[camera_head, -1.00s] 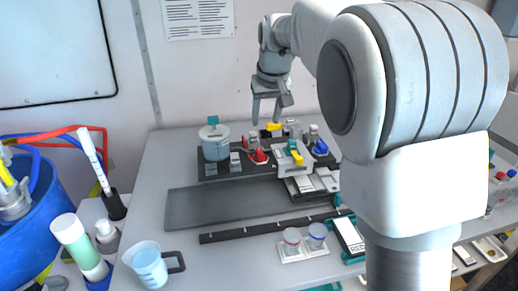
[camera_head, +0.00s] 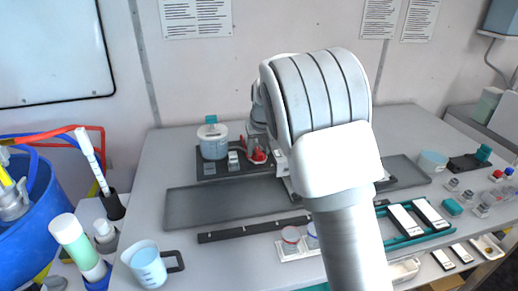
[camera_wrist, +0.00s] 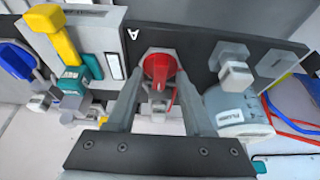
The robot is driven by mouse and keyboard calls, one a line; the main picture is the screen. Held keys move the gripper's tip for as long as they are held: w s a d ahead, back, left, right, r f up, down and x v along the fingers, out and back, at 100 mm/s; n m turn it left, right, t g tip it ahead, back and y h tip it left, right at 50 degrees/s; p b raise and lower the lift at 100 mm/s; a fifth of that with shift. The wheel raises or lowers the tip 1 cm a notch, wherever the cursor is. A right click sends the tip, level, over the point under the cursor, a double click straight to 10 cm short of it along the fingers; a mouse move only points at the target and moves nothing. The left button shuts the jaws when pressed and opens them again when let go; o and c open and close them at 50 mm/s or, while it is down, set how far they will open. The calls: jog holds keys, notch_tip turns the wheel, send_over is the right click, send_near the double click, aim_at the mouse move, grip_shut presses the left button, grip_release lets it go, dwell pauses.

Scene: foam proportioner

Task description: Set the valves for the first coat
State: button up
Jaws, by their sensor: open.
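A red valve handle (camera_wrist: 160,68) on the dark panel sits between the two spread fingers of my gripper (camera_wrist: 162,78) in the wrist view. I cannot tell whether either finger touches it. The red valve also shows in the head view (camera_head: 256,154), beside my arm. A yellow handle (camera_wrist: 58,38), a teal part (camera_wrist: 92,66) and a blue knob (camera_wrist: 16,60) lie to the left in the wrist view. A grey valve-like part (camera_wrist: 236,72) stands to the right. In the head view, my arm hides the gripper and the yellow and blue valves.
A lidded tank (camera_head: 213,142) stands left of the red valve. A dark flat tray (camera_head: 215,203) and a black bar (camera_head: 250,229) lie in front. A measuring jug (camera_head: 147,262) is at front left.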

jog(key=shift+c, duration=0.4)
grip_shut()
jog(key=shift+m, duration=0.3)
jog(key=m+p, duration=0.1)
jog(key=m+h+p, duration=0.1)
jog(key=m, duration=0.1)
jog(key=shift+a+r, duration=0.15)
jog(key=shift+a, duration=0.05)
jog(key=m+h+p, duration=0.1)
jog(key=m, duration=0.1)
jog(key=m+h+p, duration=0.1)
jog(key=m, duration=0.2)
jog(key=shift+w+a+m+g+p, duration=0.1)
jog(key=shift+a+m+g+p, duration=0.05)
jog(key=shift+m+g+p, duration=0.2)
jog(key=m, duration=0.2)
jog(key=m+g+h+p, duration=0.1)
jog(key=m, duration=0.1)
jog(key=shift+w+a+m+h+p, duration=0.1)
jog(key=shift+w+m+h+p, duration=0.05)
jog(key=shift+m+h+p, duration=0.15)
jog(key=shift+w+a+m+g+h+p, duration=0.15)
jog(key=shift+m+g+p, duration=0.3)
jog(key=shift+m, duration=0.6)
jog(key=shift+s+d+m+g+h+p, duration=0.15)
jog(key=shift+m+g+p, duration=0.3)
jog(key=shift+m, duration=0.55)
jog(key=shift+w+a, duration=0.1)
